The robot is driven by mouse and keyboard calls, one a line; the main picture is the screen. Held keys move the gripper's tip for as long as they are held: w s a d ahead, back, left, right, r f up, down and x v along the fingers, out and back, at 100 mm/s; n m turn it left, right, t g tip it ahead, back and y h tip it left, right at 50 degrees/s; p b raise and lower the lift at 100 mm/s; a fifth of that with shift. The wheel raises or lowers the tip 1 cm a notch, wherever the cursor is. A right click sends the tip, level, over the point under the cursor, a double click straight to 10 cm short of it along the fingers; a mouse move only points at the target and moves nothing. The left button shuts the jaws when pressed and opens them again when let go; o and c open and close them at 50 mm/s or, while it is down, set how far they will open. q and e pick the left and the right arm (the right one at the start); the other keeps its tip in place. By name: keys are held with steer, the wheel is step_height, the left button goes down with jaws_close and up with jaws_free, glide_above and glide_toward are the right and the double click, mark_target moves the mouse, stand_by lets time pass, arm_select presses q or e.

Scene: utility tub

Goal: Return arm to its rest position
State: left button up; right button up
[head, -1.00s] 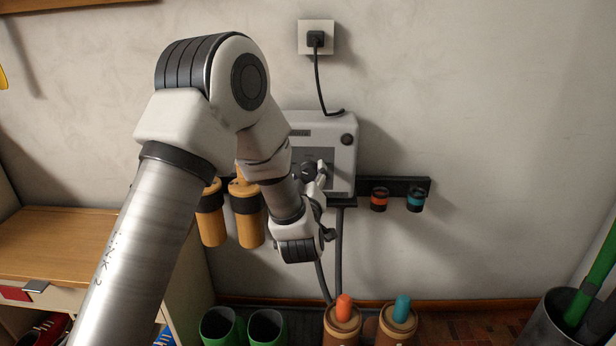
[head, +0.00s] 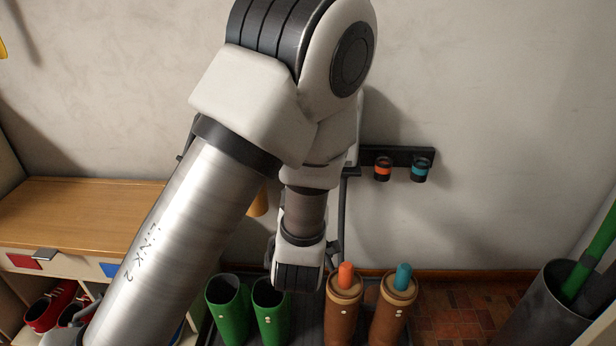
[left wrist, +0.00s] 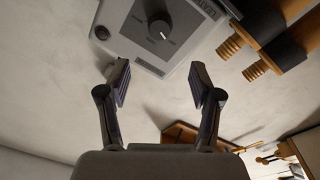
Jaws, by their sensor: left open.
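My left arm (head: 185,230) comes in from the lower left of the head view and covers much of its middle. Its wrist hangs above the boots, and its fingers are mostly hidden there. In the left wrist view my left gripper (left wrist: 158,88) is open, with its two fingers wide apart and nothing between them. Beyond the fingertips is a light grey wall box with a dark dial (left wrist: 159,30), apart from the fingers. The box is almost wholly hidden behind my arm in the head view. My right gripper is not in view.
Green boots (head: 229,308) and brown boots (head: 343,308) with orange and teal inserts stand below the wrist. A wooden bench (head: 75,212) is at left. A dark rail (head: 400,156) holds two small rings. A dark bin (head: 545,310) stands at right. The wall at right is clear.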

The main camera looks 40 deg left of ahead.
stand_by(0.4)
arm_select(q)
steer(key=s+f+m+g+h, duration=0.1)
steer(key=s+f+g+h, duration=0.2)
steer(key=f, duration=0.9)
steer(key=s+f+m+g, duration=0.2)
steer(key=s+f+g, duration=0.15)
steer(key=f, duration=0.95)
steer(key=s+d+f+m+g+h, duration=0.3)
steer(key=s+d+f+m+g, duration=0.1)
steer(key=s+f, duration=0.4)
steer(key=s+d+f+m+g+h, duration=0.4)
steer(key=s+f, duration=0.3)
steer(key=s, duration=0.4)
step_height(320, 180, up, 37)
steer(key=s+m+g+p, duration=0.1)
steer(key=p, duration=3.5)
steer(key=shift+g+y+p, duration=0.3)
steer(key=shift+g+y, duration=0.05)
steer(key=shift+y, duration=0.05)
